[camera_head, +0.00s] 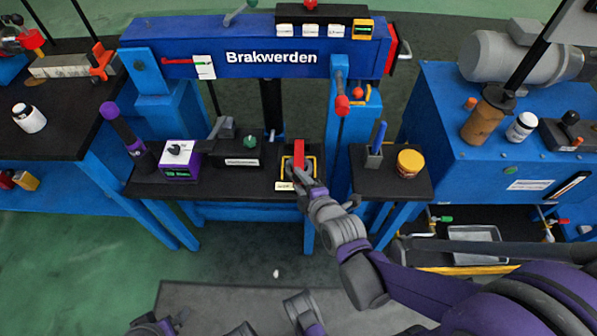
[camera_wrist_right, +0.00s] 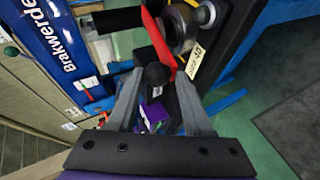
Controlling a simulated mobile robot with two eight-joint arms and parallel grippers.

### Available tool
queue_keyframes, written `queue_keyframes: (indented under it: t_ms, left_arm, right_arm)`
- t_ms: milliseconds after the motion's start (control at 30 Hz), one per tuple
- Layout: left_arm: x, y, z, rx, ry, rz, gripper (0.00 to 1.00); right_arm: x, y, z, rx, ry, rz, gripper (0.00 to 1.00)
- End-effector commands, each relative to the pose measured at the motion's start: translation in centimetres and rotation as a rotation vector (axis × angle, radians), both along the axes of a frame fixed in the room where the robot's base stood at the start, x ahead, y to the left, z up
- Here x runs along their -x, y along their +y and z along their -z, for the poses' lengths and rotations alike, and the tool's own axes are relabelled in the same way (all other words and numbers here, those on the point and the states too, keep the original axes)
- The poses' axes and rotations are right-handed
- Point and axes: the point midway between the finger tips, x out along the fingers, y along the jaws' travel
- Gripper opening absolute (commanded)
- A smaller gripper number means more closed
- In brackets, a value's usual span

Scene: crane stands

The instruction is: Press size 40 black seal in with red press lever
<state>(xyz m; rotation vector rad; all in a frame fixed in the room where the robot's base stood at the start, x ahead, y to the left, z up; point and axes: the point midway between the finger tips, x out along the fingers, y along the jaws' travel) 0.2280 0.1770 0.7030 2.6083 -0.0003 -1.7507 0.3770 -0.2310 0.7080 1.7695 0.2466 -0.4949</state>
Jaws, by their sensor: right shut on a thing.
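The red press lever (camera_head: 299,153) stands up at the front of the press table, above a yellow-edged station. In the right wrist view the red lever (camera_wrist_right: 158,42) slants down to a black ball knob (camera_wrist_right: 157,74). My right gripper (camera_head: 304,178) is at the lower end of the lever, its fingers closed on the knob; it also fills the lower part of the wrist view (camera_wrist_right: 158,90). A label reading size 40 (camera_wrist_right: 196,62) sits beside the lever, next to a metal cylinder (camera_wrist_right: 180,26). I cannot make out the black seal.
The blue Brakwerden press frame (camera_head: 270,60) rises behind the station. A purple box (camera_head: 180,158) and a black block (camera_head: 238,152) stand to the left. A yellow-orange tub (camera_head: 409,163) and a pen holder (camera_head: 374,157) stand to the right.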

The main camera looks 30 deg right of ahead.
Motion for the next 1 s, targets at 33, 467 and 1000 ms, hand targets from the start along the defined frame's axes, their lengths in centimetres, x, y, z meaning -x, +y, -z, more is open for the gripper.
queue_keyframes:
  t_ms: [33, 467, 1000]
  left_arm:
    - [-0.1, 0.0, 0.9, 0.000, 0.003, 0.000, 0.89]
    - [-0.4, 0.0, 3.1, 0.000, 0.009, 0.000, 0.89]
    - [-0.5, 0.0, 3.3, 0.000, 0.010, 0.000, 0.89]
  right_arm:
    - [0.1, 0.1, 1.2, -0.002, 0.005, 0.000, 0.00]
    - [0.5, 0.3, 4.0, -0.002, 0.008, 0.000, 0.00]
    - [0.7, 0.4, 4.4, -0.003, 0.009, -0.001, 0.59]
